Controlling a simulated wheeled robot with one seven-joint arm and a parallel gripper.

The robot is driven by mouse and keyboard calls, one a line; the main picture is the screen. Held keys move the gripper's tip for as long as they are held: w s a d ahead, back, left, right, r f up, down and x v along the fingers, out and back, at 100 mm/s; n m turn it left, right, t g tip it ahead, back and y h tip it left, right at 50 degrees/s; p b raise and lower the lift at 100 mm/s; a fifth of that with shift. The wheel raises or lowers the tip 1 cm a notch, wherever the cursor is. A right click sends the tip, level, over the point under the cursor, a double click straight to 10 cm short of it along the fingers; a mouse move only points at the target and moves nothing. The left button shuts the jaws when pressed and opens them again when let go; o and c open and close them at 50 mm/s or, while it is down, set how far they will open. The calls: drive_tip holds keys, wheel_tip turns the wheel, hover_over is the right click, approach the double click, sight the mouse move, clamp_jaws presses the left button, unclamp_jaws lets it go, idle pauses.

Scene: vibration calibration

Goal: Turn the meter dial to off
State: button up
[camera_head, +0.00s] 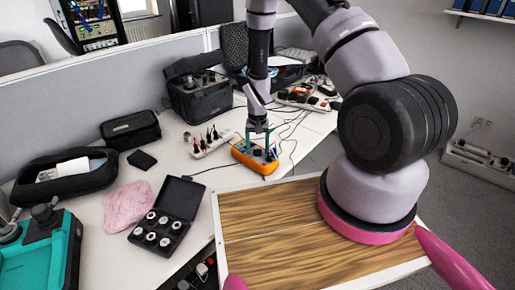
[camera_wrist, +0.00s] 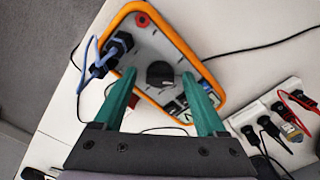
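The orange-rimmed meter (camera_head: 256,157) lies on the white desk near its front edge, with cables plugged into it. In the wrist view the meter (camera_wrist: 186,45) shows a grey face with a round black dial (camera_wrist: 160,74) in the middle. My gripper (camera_head: 258,137) points down over the meter. In the wrist view my gripper (camera_wrist: 160,78) has its two green fingers apart, one on each side of the dial, with visible gaps. Nothing is held. The dial's exact setting is too small to read, and the fingers' height above it is hard to tell.
A power strip (camera_wrist: 275,130) with plugs lies beside the meter. An open black case with weights (camera_head: 168,215), a pink cloth (camera_head: 126,206) and a black box (camera_head: 131,130) stand on the desk's left. Cables (camera_head: 290,130) run across the desk behind the meter.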

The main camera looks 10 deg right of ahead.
drive_tip(key=shift+r, duration=0.15)
wheel_tip(320, 180, up, 10)
drive_tip(key=shift+r, duration=0.25)
